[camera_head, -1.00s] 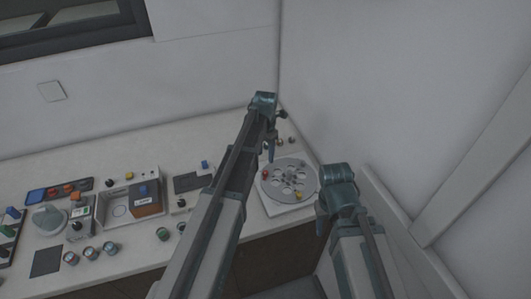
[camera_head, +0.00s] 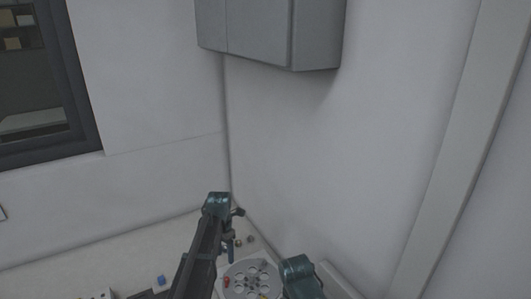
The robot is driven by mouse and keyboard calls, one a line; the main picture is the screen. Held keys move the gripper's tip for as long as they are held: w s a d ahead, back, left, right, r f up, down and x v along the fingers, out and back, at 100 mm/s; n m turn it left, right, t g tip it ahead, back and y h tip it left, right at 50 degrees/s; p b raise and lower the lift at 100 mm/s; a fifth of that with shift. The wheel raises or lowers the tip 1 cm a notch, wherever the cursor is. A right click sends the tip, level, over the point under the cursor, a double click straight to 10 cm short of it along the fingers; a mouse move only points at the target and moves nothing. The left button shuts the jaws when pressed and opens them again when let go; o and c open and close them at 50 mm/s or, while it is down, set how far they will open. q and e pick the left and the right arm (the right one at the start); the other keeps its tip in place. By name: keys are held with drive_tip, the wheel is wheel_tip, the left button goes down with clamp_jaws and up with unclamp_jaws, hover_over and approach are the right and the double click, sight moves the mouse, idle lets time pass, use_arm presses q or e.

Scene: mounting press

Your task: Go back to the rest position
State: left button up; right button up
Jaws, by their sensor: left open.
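My left arm comes up from the bottom, and its wrist bends over near the room corner. My left gripper (camera_head: 229,246) hangs down from it, small and dark, and is open. It shows just left of and above the round disc with holes (camera_head: 268,265) on the worktop, with nothing visible in it. Only the blue-green joint of my right arm shows at the bottom edge, right of the disc; the right gripper is out of view.
The pale worktop (camera_head: 110,262) runs along the back wall, with a small blue item (camera_head: 161,280) on it. A grey wall cabinet (camera_head: 268,30) hangs above the corner. A dark-framed window (camera_head: 85,90) is at left. The space between cabinet and arms is clear.

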use_arm(q)
drive_tip(key=s+d+f+m+b, duration=0.1)
drive_tip(key=s+d+m, duration=0.3)
drive_tip(key=s+m, duration=0.4)
drive_tip(key=s+d+f+m+b, duration=0.1)
drive_tip(key=s+d+m, duration=0.3)
drive_tip(key=s+m, duration=0.4)
drive_tip(key=s+d+f+m+y+b, duration=0.1)
drive_tip(key=s+d+m, duration=0.3)
drive_tip(key=m, duration=1.2)
drive_tip(key=shift+s+d+f+m+b, duration=0.25)
drive_tip(key=shift+s+f+m+b, duration=0.25)
drive_tip(key=shift+s, duration=1.4)
